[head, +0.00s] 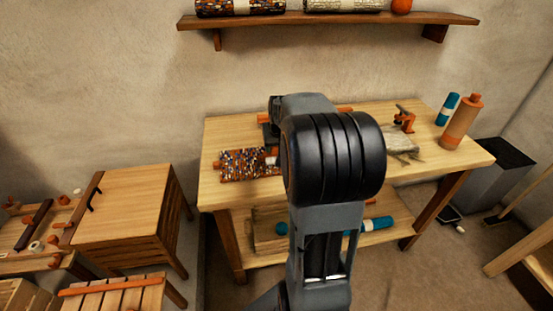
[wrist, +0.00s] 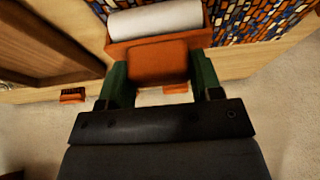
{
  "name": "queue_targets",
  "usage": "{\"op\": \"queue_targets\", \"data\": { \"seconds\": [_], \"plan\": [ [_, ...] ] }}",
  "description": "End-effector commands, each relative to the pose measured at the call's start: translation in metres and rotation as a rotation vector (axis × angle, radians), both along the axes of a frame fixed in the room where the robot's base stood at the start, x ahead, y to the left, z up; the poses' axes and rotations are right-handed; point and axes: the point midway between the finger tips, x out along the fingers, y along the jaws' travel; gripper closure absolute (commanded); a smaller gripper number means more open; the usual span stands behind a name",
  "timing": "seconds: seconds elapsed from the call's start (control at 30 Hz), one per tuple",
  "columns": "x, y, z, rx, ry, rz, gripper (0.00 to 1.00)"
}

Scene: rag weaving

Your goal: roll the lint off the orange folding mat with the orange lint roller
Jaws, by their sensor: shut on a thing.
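The folding mat (head: 238,165) lies on the left part of the wooden table, with a mosaic-like pattern of orange, blue and white. It also fills the top of the wrist view (wrist: 250,22). My gripper (wrist: 161,66) has its green fingers shut on the orange handle of the lint roller (wrist: 158,22). The roller's white cylinder points toward the mat and overlaps it in the wrist view; I cannot tell whether it touches. In the head view the roller (head: 271,158) shows small at the mat's right end, partly behind my arm. No lint can be made out.
The table (head: 225,130) also holds a grey cloth bundle (head: 400,147) with an orange clamp (head: 404,119), a blue roll (head: 447,109) and a tall orange-brown cylinder (head: 460,122) at right. A wall shelf (head: 330,19) hangs above. A wooden cabinet (head: 125,200) stands left.

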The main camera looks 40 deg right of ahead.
Motion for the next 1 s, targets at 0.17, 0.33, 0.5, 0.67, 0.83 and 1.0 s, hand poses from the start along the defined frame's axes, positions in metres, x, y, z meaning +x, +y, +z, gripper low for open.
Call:
{"op": "queue_targets", "data": {
  "seconds": [0.17, 0.33, 0.5, 0.67, 0.83, 1.0],
  "plan": [
    [-0.001, 0.001, -0.001, 0.0, 0.001, 0.0, 0.67],
    [-0.011, 0.005, -0.001, 0.0, 0.0, 0.0, 0.67],
    [-0.022, 0.011, -0.001, 0.0, 0.0, 0.0, 0.67],
    [-0.027, 0.013, 0.0, 0.0, 0.0, 0.0, 0.67],
    [-0.028, 0.013, 0.0, 0.0, 0.001, 0.0, 0.67],
    [-0.028, 0.013, 0.0, 0.0, 0.001, 0.0, 0.67]
  ]
}}
